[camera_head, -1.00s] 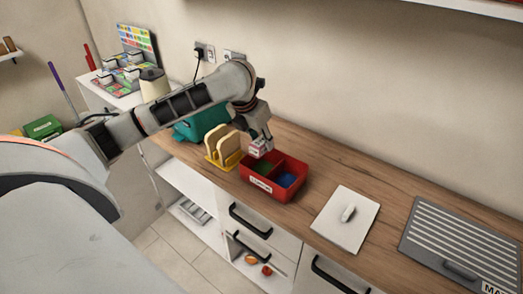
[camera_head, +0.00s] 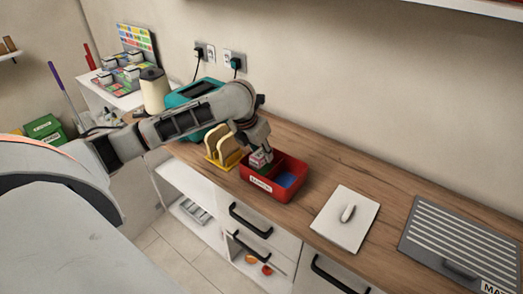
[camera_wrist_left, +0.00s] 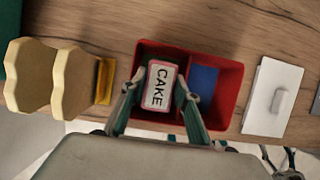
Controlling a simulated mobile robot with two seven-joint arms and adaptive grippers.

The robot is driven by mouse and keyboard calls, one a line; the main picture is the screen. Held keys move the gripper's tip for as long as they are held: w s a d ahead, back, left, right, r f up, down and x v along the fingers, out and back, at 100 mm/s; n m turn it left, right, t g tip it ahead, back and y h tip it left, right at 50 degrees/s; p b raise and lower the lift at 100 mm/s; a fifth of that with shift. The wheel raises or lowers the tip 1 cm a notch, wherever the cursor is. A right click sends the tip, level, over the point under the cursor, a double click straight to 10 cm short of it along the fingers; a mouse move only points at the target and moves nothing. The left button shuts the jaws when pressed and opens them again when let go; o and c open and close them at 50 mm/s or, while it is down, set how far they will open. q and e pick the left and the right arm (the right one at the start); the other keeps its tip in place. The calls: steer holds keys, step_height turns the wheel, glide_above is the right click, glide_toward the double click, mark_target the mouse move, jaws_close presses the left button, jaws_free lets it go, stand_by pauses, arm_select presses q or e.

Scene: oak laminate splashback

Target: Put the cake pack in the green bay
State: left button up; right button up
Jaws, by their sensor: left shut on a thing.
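The cake pack (camera_wrist_left: 159,86) is a small white block with a red-edged CAKE label. My left gripper (camera_head: 259,154) is shut on it, one finger on each side in the left wrist view. The red box (camera_head: 272,192) stands on the worktop and has two bays. The pack (camera_head: 261,159) is at the left bay, whose green floor (camera_head: 263,172) is mostly covered by the pack and fingers. I cannot tell whether the pack touches the floor. The right bay has a blue floor (camera_head: 287,180) and is empty. My right gripper is not in view.
A yellow rack with bread slices (camera_head: 222,147) stands close left of the box, with a teal appliance (camera_head: 196,94) behind it. A white board with a handle (camera_head: 346,218) and a grey ridged tray (camera_head: 465,245) lie to the right. Bare worktop lies behind the box.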

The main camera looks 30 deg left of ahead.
arm_select(q)
steer(key=shift+f, duration=0.15)
steer(key=o, duration=0.9)
steer(key=shift+o, duration=1.1)
steer(key=shift+r, duration=0.45)
steer(key=v, duration=1.2)
steer(key=shift+r, duration=0.2)
